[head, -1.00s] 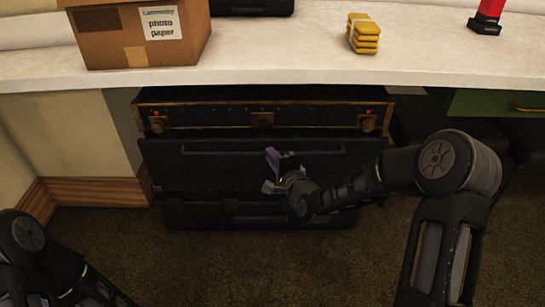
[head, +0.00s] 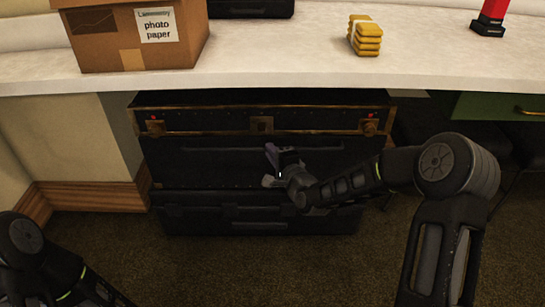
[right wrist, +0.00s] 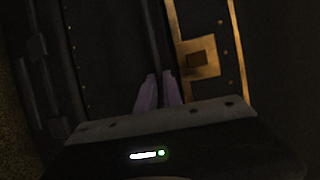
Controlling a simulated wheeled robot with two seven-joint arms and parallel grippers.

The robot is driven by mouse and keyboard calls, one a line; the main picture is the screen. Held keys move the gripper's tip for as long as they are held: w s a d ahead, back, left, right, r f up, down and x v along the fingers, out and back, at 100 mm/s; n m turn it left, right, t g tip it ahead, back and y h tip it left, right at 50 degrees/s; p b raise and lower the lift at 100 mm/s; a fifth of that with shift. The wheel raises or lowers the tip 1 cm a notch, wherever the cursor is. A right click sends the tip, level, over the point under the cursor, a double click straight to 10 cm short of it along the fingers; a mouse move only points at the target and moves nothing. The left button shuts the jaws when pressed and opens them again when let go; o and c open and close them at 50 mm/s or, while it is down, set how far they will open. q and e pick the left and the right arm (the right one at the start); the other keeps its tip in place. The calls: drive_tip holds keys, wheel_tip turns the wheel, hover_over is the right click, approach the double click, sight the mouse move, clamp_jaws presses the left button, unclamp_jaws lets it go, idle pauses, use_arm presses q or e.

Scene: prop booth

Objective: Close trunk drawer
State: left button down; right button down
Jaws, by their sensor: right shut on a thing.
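The dark trunk (head: 160,120) with brass-edged trim stands under the white counter. Its drawer (head: 205,160) has a dark front with a long horizontal bar handle, which also shows as a dark bar in the right wrist view (right wrist: 151,30). My right gripper (head: 271,153) is at the middle of the drawer front, its purple fingers shut on the handle. In the right wrist view the fingers (right wrist: 157,78) lie on either side of the bar. A gap behind the drawer front is hard to judge in the dark. My left gripper is out of view; only part of its arm shows.
The counter (head: 270,70) overhangs the trunk. On it are a cardboard box (head: 135,40), a stack of yellow bars (head: 366,38) and a red and black object (head: 490,15). A green drawer (head: 490,105) is at right. The carpet (head: 250,270) in front is clear.

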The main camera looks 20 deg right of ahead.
drive_tip(key=c, duration=1.9)
unclamp_jaws()
drive_tip(key=shift+w+d+r, duration=0.1)
drive_tip(key=o, duration=0.4)
drive_tip(key=p+v, duration=0.2)
drive_tip(key=v, duration=0.5)
drive_tip(key=shift+s, duration=0.35)
